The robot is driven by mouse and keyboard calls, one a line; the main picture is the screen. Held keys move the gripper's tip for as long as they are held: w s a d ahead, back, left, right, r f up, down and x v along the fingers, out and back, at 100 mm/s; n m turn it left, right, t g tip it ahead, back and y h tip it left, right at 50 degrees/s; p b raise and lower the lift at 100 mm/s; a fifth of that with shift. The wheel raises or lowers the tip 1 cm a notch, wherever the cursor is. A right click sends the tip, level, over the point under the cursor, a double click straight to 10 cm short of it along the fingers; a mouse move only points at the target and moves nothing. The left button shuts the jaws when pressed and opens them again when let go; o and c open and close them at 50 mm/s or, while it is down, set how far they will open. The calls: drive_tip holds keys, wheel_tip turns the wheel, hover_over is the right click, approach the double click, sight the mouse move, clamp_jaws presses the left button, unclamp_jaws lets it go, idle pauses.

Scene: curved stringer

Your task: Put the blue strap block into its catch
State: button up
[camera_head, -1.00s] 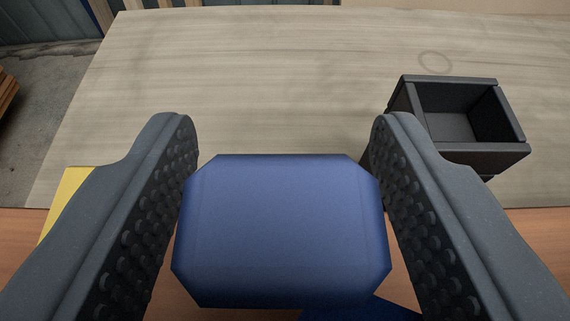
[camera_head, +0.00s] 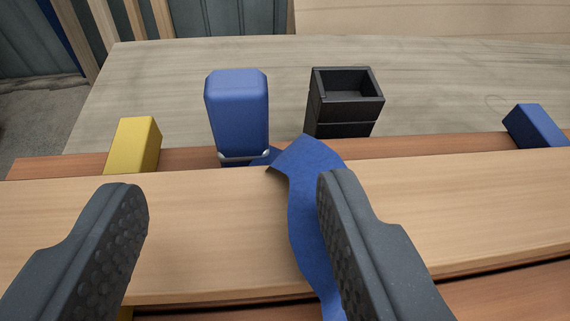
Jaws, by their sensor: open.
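The blue strap block (camera_head: 238,110) stands upright just beyond the far edge of the light wooden board, left of the catch. A blue strap (camera_head: 307,190) runs from near its foot across the board toward me and passes behind my right finger. The catch (camera_head: 342,117) is a black open-topped box to the right of the block, and the part of its inside that shows is empty. My gripper (camera_head: 235,195) is open and empty over the board, on the near side of the block and apart from it.
A yellow block (camera_head: 135,145) lies at the left by the board's far edge. Another blue block (camera_head: 536,125) lies at the right. The light wooden board (camera_head: 220,235) spans the view in front. The grey tabletop (camera_head: 180,65) behind is mostly clear.

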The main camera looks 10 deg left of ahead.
drive_tip(key=d+r+m+t+h, duration=0.1)
drive_tip(key=d+r+h, duration=0.15)
drive_tip(key=r, duration=1.15)
drive_tip(key=d+r+m+t+h, duration=0.15)
drive_tip(key=d+r, duration=0.25)
drive_tip(key=r, duration=1)
drive_tip(key=s+r, duration=0.4)
drive_tip(key=r, duration=0.3)
drive_tip(key=s+d+r+h, duration=0.1)
drive_tip(key=s+r, duration=0.3)
drive_tip(key=r, duration=0.4)
drive_tip(key=shift+s+d+m, duration=0.25)
drive_tip(key=shift+d+m, duration=0.05)
drive_tip(key=shift+m, duration=0.15)
drive_tip(key=shift+y, duration=0.4)
drive_tip(key=s+r, duration=0.4)
drive_tip(key=s, duration=0.1)
drive_tip(key=s+r, duration=0.5)
drive_tip(key=shift+a, duration=0.15)
drive_tip(key=shift+c, duration=1)
drive_tip(key=shift+s, duration=0.3)
drive_tip(key=c, duration=0.3)
drive_tip(key=shift+a, duration=0.1)
